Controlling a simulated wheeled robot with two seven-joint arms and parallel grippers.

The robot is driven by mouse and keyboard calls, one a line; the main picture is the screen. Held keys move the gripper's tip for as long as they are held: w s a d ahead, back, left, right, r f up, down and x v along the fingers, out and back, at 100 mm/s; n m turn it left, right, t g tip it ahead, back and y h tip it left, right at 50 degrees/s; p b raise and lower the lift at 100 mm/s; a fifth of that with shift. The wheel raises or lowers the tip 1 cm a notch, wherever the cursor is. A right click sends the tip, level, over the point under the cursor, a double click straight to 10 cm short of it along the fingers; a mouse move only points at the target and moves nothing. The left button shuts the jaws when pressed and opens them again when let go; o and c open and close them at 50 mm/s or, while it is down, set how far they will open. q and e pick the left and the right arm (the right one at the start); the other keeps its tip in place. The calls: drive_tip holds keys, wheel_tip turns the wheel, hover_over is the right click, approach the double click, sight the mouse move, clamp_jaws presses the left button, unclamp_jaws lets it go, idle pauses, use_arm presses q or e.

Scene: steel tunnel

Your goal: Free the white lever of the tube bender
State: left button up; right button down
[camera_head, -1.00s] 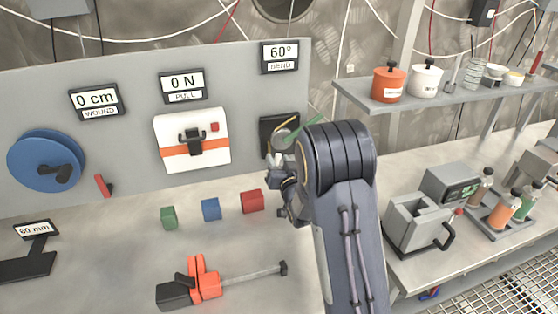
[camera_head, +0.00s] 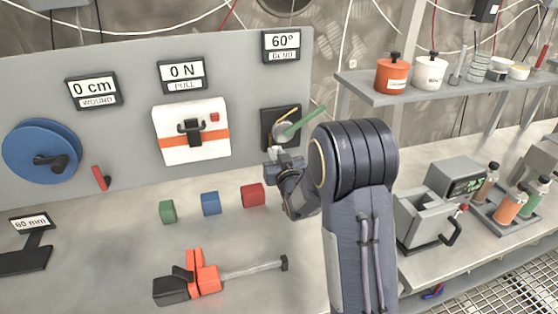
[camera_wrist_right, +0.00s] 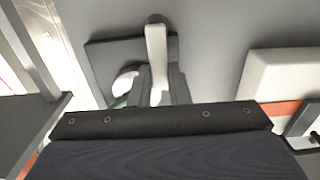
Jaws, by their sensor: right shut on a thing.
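The tube bender is on the grey panel, right of the white box. Its black plate (camera_head: 267,117), grey disc (camera_head: 281,131) and green lever (camera_head: 305,121) show in the head view; the green lever points up and right. My right gripper (camera_head: 284,157) is just below the disc. In the wrist view the white lever (camera_wrist_right: 156,45) stands between the two fingers of my right gripper (camera_wrist_right: 160,85), which is shut on it. The lever's lower part is hidden by the fingers and wrist. The bend display (camera_head: 282,46) reads 60°. My left gripper is not in view.
The white box (camera_head: 192,150) with an orange band is left of the bender. Red (camera_head: 252,195), blue (camera_head: 210,204) and green (camera_head: 167,212) blocks lie on the bench below. An orange clamp-like tool (camera_head: 202,275) lies in front. A shelf (camera_head: 450,90) with pots is at right.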

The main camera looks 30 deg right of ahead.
drive_tip(key=c, duration=1.4)
unclamp_jaws()
drive_tip(key=shift+o, duration=0.2)
drive_tip(key=b+v, duration=0.1)
drive_tip(key=v, duration=0.6)
drive_tip(key=shift+s, duration=0.4)
drive_tip(key=shift+a, duration=0.1)
